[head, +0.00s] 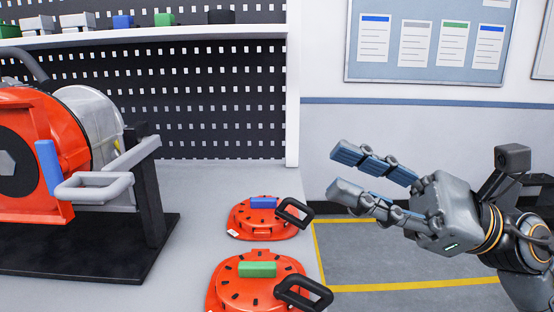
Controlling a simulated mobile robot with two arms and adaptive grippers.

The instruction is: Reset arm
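My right gripper (342,172) is raised in the air to the right of the grey worktop, pointing left. Its two fingers are apart, and nothing is between them. It is clear of the worktop and of the things on it. My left gripper is not in view.
The worktop (205,190) holds a large orange machine (95,125) at left. Two orange discs with black handles, one with a blue block (263,203) and one with a green block (257,269), lie near its right edge. A shelf (150,34) stands behind. The floor (400,255) at right is clear.

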